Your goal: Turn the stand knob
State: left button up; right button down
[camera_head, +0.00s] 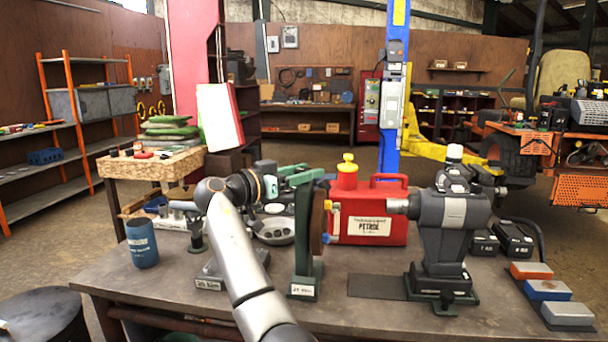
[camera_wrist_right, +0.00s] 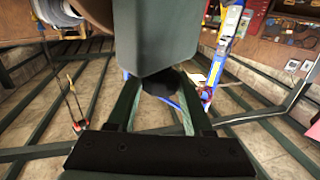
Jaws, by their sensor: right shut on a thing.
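The green stand (camera_head: 303,245) with a small white label at its foot stands on the workbench, with a brown disc (camera_head: 318,220) on its right side. My right gripper (camera_head: 286,182) is at the upper left of this stand. In the right wrist view, my gripper's two green fingers (camera_wrist_right: 163,90) are closed around a dark round knob (camera_wrist_right: 160,84), just under a grey-green block (camera_wrist_right: 155,35) of the stand. The knob is partly hidden by the block and fingers, and I cannot make it out in the head view. My left gripper is not in view.
A red petrol can (camera_head: 368,208) stands right behind the stand. A grey machine (camera_head: 448,225) stands to the right, with sharpening blocks (camera_head: 548,290) near the bench's right end. A blue cup (camera_head: 142,243) is at the left. The bench (camera_head: 180,290) is bare at front left.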

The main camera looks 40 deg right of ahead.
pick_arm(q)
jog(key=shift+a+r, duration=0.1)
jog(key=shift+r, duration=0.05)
pick_arm(e)
jog(key=shift+m+g, duration=0.4)
jog(key=shift+g, duration=0.2)
jog(key=shift+m+g+p, duration=0.3)
jog(key=shift+m+g, duration=0.1)
jog(key=shift+g, duration=0.2)
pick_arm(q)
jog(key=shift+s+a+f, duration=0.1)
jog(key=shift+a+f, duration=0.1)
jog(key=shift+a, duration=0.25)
pick_arm(e)
jog(key=shift+f+g, duration=0.1)
jog(key=shift+g, duration=0.2)
jog(key=shift+f, duration=0.1)
jog(key=shift+c, duration=1.5)
grip_release()
jog(key=shift+d, duration=0.1)
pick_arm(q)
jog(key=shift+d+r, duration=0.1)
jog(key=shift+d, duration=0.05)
